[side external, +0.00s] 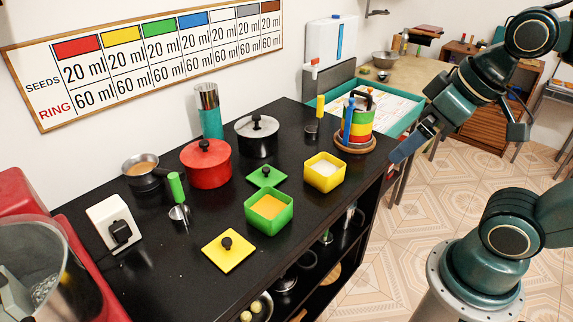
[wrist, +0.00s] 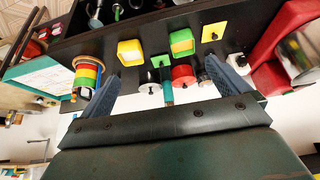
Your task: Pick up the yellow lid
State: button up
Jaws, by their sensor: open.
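The yellow lid (side external: 229,250) is a flat square with a black knob. It lies flat on the black counter near its front edge, in front of the green box (side external: 269,210). It also shows in the wrist view (wrist: 213,32), at the upper right. The yellow box (side external: 324,171) stands open with white contents, behind and right of the green box. My gripper (side external: 404,150) is raised at the right end of the counter, well away from the lid. In the wrist view its two blue fingers (wrist: 168,85) are spread apart with nothing held between them.
A green lid (side external: 266,177) lies behind the green box. A red pot (side external: 206,164), a black pot (side external: 257,136) and a small saucepan (side external: 146,171) stand further back. A striped ring stack (side external: 357,124) stands at the right end. The counter around the yellow lid is clear.

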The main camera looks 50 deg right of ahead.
jog(key=w+a+f+m+g+y, duration=0.1)
jog(key=w+a+m, duration=0.25)
jog(key=w, duration=0.45)
jog(key=w+a+f+m+g+y, duration=0.1)
jog(key=w+a+f+m+g, duration=0.15)
jog(key=w+m, duration=0.45)
jog(key=w+a+f+m+g+y, duration=0.1)
jog(key=w+a+f+m, duration=0.2)
jog(key=w+f, duration=0.3)
jog(key=w+a+f+m+g+y, duration=0.1)
jog(key=w+a+f+m, duration=0.3)
jog(key=w+a+f, duration=0.2)
notch_tip(320, 180, down, 3)
jog(key=shift+w+r+y, duration=0.15)
jog(key=shift+w+y, duration=0.15)
jog(key=shift+w, duration=0.45)
jog(key=shift+m, duration=0.25)
